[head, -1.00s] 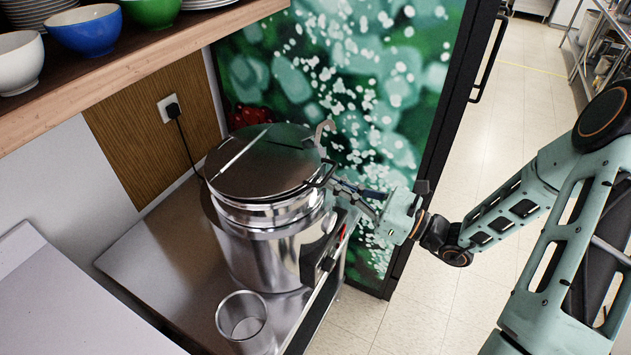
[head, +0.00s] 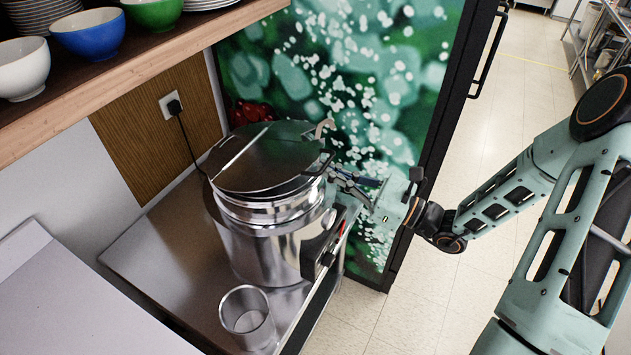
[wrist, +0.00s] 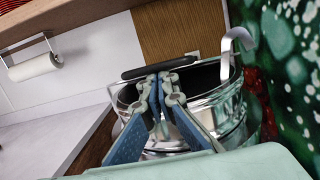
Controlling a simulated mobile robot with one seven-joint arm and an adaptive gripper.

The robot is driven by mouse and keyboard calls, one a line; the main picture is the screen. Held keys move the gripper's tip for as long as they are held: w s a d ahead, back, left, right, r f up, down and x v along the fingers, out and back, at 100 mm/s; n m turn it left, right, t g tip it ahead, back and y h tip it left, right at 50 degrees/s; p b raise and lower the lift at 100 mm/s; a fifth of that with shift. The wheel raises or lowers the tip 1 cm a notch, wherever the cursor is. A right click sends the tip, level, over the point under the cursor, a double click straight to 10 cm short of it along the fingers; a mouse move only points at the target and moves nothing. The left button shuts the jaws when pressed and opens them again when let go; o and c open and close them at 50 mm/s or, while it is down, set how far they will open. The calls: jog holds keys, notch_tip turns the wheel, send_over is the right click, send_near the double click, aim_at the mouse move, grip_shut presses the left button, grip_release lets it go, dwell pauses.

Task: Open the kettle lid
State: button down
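The kettle (head: 262,250) is a shiny steel urn standing on the metal counter by the patterned panel. Its round, dark, reflective lid (head: 235,178) sits slightly tilted, with the side toward my gripper raised above the rim. A black handle (head: 322,165) projects from that side, and in the wrist view the lid handle (wrist: 158,68) crosses just above my fingertips. My gripper (head: 338,178) is at the handle; the fingertips (wrist: 160,82) lie close together beneath it. Whether they touch or grip it is unclear. A pale hook (wrist: 238,42) rises beside the rim.
A clear glass (head: 247,315) stands on the counter (head: 160,250) in front of the kettle. A shelf (head: 120,85) with bowls hangs above left. The patterned panel (head: 400,60) is close behind my gripper. A plugged cord (head: 185,140) runs behind the kettle.

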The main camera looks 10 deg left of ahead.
aim_at(314, 162)
jog(key=shift+r, duration=0.1)
jog(key=shift+w+a+r+p, duration=0.15)
jog(key=shift+a+r+p, duration=0.25)
jog(key=shift+r, duration=0.2)
jog(key=shift+w+a+r+p, duration=0.1)
jog(key=shift+a+r+p, duration=0.3)
jog(key=shift+r, duration=0.2)
jog(key=shift+w+a+r, duration=0.1)
jog(key=shift+a+r, duration=0.2)
jog(key=shift+r, duration=0.2)
jog(key=shift+w+a+r, duration=0.1)
jog(key=shift+a+r, duration=0.2)
jog(key=shift+r, duration=0.2)
jog(key=shift+w+a, duration=0.15)
jog(key=shift+a, duration=0.25)
jog(key=shift+d, duration=0.1)
jog(key=shift+r, duration=0.1)
